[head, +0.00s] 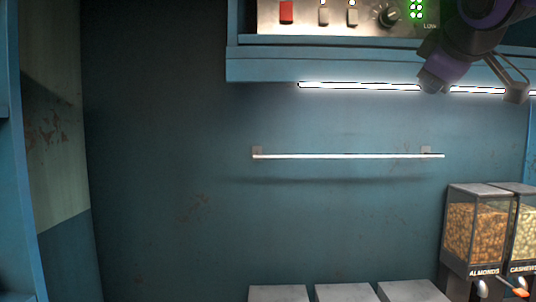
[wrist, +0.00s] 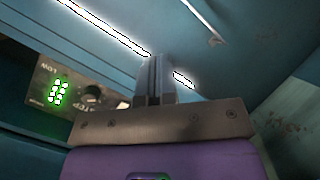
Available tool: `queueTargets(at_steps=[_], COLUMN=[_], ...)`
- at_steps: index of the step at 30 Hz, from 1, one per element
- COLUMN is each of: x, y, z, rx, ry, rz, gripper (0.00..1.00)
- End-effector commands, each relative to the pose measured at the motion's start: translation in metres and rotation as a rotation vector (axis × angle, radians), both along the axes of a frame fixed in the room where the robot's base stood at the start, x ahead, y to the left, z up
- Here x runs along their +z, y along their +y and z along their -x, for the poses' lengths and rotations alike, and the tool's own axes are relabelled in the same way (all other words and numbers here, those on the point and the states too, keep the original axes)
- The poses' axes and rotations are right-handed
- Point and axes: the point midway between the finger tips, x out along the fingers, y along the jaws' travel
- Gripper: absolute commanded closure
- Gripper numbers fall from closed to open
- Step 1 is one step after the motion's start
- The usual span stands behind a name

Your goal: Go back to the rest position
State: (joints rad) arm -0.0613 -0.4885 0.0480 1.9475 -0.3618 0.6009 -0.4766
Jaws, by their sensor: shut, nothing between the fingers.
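My gripper (wrist: 153,62) shows in the wrist view with its two grey fingers together and nothing between them. Its metal plate and purple body fill the bottom of that view. In the head view, a dark purple and grey part of my arm is at the top right, in front of the panel's right end and the lit strip. The fingers point toward the blue wall and the lit strip in the wrist view.
A control panel (head: 340,17) with a red switch, knob and green lights sits above the lit strip (head: 360,87). A thin rail shelf (head: 350,156) is on the blue wall. Almond (head: 476,232) and cashew (head: 526,240) dispensers stand right. Grey lids (head: 345,292) line the bottom.

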Motion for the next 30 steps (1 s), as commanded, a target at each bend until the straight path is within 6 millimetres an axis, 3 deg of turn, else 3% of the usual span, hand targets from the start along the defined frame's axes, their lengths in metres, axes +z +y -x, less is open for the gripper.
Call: queueTargets(at_steps=[3,9,12,15,20,30], x=[-0.069,-0.178,-0.221,-0.252,-0.275,-0.276], y=[-0.011,-0.017,-0.017,-0.015,-0.013,-0.013], z=[0.038,0.107,0.138,0.161,0.18,0.181], rx=[-0.103,-0.299,-0.389,-0.46,-0.517,-0.522], ry=[0.138,0.359,0.45,0.516,0.567,0.572], rz=[-0.173,-0.447,-0.554,-0.63,-0.688,-0.692], gripper=[1.0,1.0,1.0,1.0,1.0,1.0])
